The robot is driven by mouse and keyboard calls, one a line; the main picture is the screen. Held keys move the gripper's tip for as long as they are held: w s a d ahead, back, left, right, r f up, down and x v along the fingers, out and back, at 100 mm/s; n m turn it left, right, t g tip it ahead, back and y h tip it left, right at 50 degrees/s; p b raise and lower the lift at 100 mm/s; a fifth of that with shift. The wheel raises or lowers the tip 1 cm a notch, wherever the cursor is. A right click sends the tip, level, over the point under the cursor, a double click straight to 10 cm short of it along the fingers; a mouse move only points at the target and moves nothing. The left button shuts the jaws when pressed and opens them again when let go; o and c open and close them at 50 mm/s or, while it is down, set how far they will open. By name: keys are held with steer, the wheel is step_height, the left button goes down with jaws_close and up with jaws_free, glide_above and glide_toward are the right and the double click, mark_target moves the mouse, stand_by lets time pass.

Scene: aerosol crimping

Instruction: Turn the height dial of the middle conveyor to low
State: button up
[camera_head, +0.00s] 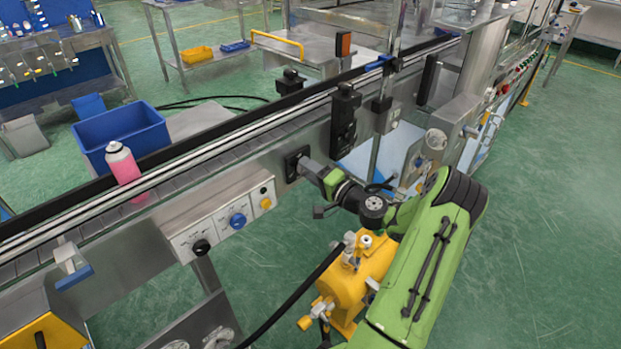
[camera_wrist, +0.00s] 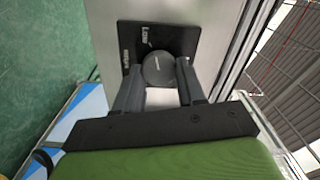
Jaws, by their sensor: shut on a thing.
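The height dial (camera_wrist: 160,68) is a round dark knob on a black plate (camera_wrist: 181,36) in the wrist view. The plate has the white word "Low" and a second, partly legible word near the dial's left side. I cannot tell which mark the dial points to. In the head view the black plate (camera_head: 291,166) sits on the conveyor's steel side. My gripper (camera_wrist: 159,72) is shut on the dial, one finger on each side. In the head view my gripper (camera_head: 306,166) reaches the plate from the right and hides the dial.
A pink can (camera_head: 123,165) stands on the conveyor belt at left. A panel with black, blue and yellow knobs (camera_head: 220,219) lies left of the dial. A black box (camera_head: 344,117) juts out above my gripper. A yellow machine (camera_head: 362,283) stands below my arm.

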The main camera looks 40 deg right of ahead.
steer(key=shift+f+n+b, duration=0.1)
steer(key=shift+n+b, duration=0.65)
steer(key=shift+n, duration=0.75)
steer(key=o, duration=1.1)
steer(key=shift+c, duration=0.2)
steer(key=s+p, duration=0.2)
steer(key=s, duration=1.4)
steer(key=shift+d, duration=0.2)
steer(key=shift+w, duration=0.1)
